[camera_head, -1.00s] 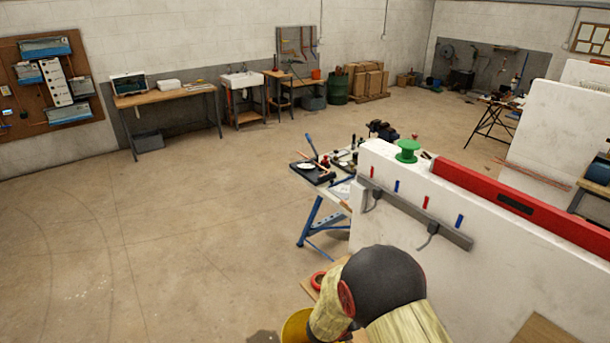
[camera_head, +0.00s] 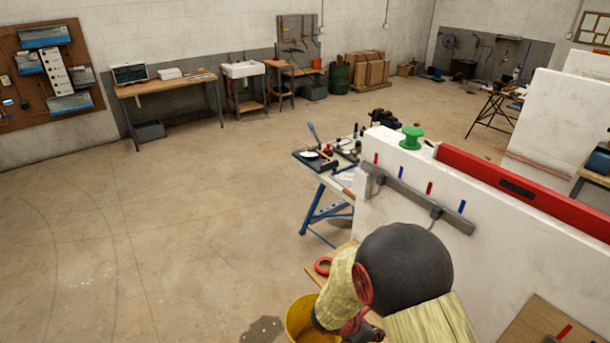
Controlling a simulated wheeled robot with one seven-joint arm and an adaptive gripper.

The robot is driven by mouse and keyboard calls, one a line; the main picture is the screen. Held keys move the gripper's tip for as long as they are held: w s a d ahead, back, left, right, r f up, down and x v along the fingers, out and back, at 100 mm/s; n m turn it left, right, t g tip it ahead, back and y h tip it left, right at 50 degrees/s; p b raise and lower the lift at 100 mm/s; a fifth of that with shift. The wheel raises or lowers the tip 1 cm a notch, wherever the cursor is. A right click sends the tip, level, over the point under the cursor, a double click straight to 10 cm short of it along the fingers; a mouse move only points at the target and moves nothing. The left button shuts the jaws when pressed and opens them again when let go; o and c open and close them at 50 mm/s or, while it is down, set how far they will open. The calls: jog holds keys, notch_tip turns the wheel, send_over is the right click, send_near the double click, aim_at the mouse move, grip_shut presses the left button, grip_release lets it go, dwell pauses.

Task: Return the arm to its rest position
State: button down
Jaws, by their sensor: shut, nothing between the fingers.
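My arm shows at the bottom centre, with a dark round joint and pale yellow links. One link slopes down to the left from that joint, over the yellow bucket (camera_head: 300,318), which it partly covers. Red and dark parts of my arm show at the link's lower end, near the bottom edge. I cannot make out any fingers of my gripper there. The arm is in front of the white wall panel (camera_head: 405,235) and hides part of its lower left.
A grey rail (camera_head: 405,200) with red and blue pegs runs along the panel. A green spool (camera_head: 412,138) and a long red level (camera_head: 520,190) sit on its top. A blue-legged work table (camera_head: 312,212) with tools stands behind. The floor at left is clear.

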jog(key=s+a+r+m+t+y+b, duration=0.3)
jog(key=s+r+m+y+b, duration=0.4)
jog(key=s+r+m, duration=1.3)
jog(key=shift+r+m+y+b, duration=0.4)
jog(key=shift+r+m+b, duration=1.2)
jog(key=shift+b, duration=0.8)
